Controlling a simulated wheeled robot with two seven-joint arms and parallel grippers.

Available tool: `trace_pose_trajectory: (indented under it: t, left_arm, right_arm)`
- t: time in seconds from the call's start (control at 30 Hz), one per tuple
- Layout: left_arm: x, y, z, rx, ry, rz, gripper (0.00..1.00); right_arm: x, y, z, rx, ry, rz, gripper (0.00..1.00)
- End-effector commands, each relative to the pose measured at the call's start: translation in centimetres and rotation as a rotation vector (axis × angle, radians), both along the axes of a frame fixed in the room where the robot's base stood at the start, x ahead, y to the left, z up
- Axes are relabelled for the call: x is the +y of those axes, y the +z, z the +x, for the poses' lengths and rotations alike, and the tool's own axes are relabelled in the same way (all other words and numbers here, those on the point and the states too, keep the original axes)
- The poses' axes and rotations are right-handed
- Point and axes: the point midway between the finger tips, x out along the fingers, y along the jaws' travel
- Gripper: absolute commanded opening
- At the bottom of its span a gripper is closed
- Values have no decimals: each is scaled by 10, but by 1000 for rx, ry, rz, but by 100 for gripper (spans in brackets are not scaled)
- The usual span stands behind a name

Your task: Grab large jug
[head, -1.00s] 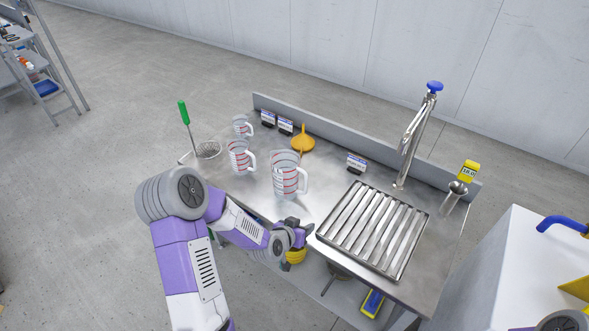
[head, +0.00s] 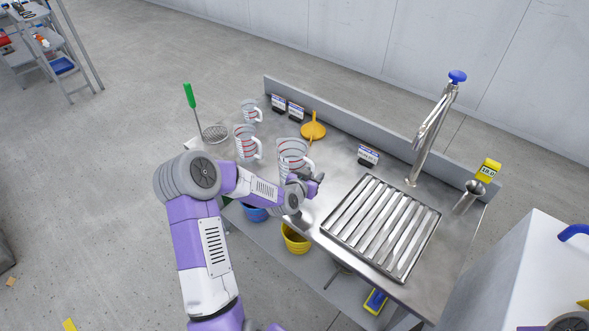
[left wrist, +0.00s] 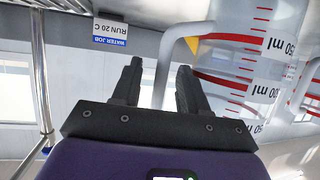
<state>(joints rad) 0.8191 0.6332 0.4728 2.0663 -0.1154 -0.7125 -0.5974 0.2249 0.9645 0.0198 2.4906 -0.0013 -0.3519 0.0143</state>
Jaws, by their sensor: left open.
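The large jug (head: 291,152) is clear with red markings and stands on the steel bench, the nearest and biggest of three jugs. My left gripper (head: 318,179) is at its near right side, by the handle, and partly blocks its lower part. In the left wrist view the jug (left wrist: 275,70) fills the right side, and its pale handle (left wrist: 170,55) shows between the two open dark fingers (left wrist: 158,78). I cannot tell whether the handle is within the fingers' reach or just beyond. My right gripper is not in view.
A medium jug (head: 247,143) and a small jug (head: 250,111) stand behind left. An orange funnel (head: 313,130) lies farther back. A slatted drain tray (head: 380,226) and a tall tap (head: 436,128) are to the right. Yellow (head: 296,240) and blue buckets sit below.

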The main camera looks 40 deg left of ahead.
Motion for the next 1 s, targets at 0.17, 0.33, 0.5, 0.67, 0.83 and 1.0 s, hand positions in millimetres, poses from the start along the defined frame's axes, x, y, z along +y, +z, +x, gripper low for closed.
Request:
trace_pose_trajectory:
  t: [0.17,0.33,0.5,0.67,0.83,1.0]
  left_arm:
    - [0,1,0,0,0,0,34]
    - [0,0,0,0,0,0,8]
    - [0,0,0,0,0,0,0]
    - [0,1,0,-1,0,0,0]
    - [0,7,0,-3,1,2,0]
    - [1,38,0,-4,0,6,0]
  right_arm:
    - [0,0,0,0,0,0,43]
    - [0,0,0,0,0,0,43]
    - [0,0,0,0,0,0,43]
    - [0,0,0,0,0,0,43]
    - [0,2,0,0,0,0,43]
    - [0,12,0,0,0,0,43]
